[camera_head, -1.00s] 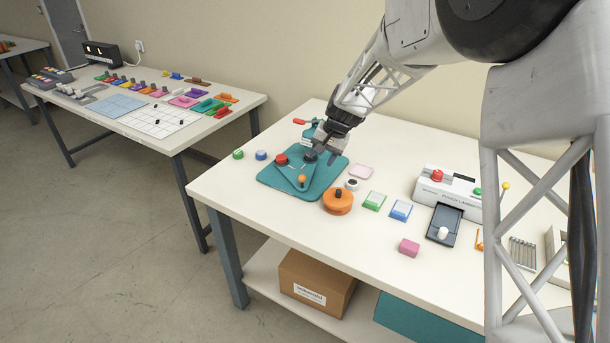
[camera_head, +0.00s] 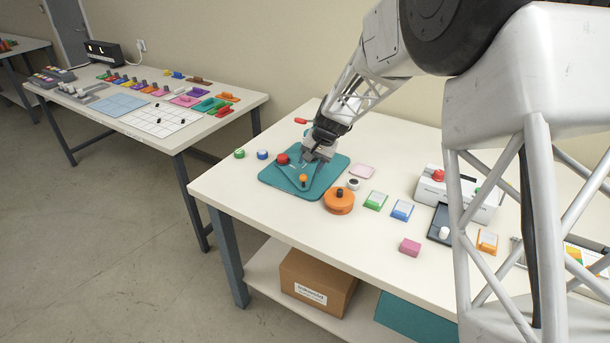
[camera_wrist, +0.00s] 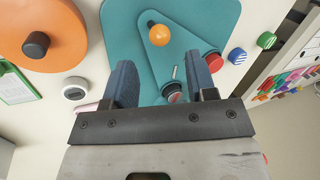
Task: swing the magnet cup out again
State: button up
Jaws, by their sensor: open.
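A teal base plate (camera_head: 272,181) lies on the near table with a raised triangular teal piece on it. An orange ball knob (camera_head: 303,178) and a red round cap (camera_head: 282,159) stand on this fixture.
A red-tipped lever (camera_head: 301,121) is behind the fixture. An orange disc with a dark knob (camera_head: 338,202) and a small white round piece (camera_head: 353,184) stand close to its right. Green (camera_head: 239,154) and blue (camera_head: 262,155) caps are left. A laminator (camera_head: 430,184) stands further right.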

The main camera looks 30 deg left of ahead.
jog(key=shift+x, duration=2.9)
jog(key=shift+c, duration=0.2)
grip_shut()
